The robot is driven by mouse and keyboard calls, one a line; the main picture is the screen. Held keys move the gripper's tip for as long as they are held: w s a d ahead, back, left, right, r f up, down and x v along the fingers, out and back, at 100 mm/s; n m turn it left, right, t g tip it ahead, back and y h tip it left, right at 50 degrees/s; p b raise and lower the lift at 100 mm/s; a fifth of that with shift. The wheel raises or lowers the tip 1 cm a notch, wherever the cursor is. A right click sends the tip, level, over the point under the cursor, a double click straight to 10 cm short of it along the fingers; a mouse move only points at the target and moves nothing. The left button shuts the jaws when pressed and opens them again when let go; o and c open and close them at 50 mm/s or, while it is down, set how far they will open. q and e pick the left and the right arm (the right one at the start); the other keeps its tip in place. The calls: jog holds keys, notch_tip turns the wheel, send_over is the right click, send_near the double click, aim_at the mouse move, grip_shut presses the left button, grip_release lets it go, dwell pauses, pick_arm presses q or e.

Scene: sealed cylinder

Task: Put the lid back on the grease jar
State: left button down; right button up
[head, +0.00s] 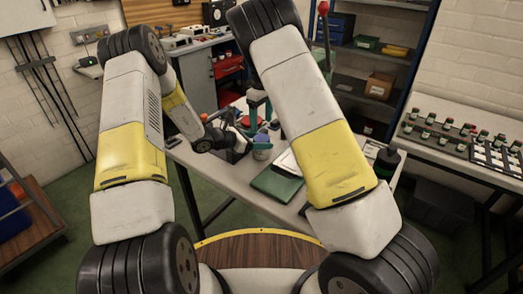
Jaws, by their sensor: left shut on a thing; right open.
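A small pale jar with a bluish top (262,150), which looks like the grease jar, stands on the grey workbench (212,168) near its left part. My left gripper (243,148) reaches in from the left at the jar's side, low over the bench. It appears shut on the jar, but its fingertips are small and dark here. I cannot tell whether the bluish top is the lid or the jar's contents. No separate lid can be made out.
A green book or folder (276,184) and white papers lie right of the jar. A teal stand (257,103) rises behind it. A dark bottle-like object (386,160) is at the bench's right end. A side table (455,150) holds many small green-topped items.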

aim_at(261, 138)
notch_tip(261, 138, down, 7)
jog(key=shift+r, duration=0.15)
jog(key=shift+c, duration=0.4)
jog(key=c, duration=1.3)
jog(key=shift+o, duration=0.2)
jog(key=m, duration=0.9)
jog(key=shift+m, duration=0.4)
jog(key=o, duration=1.5)
jog(key=shift+r, duration=0.1)
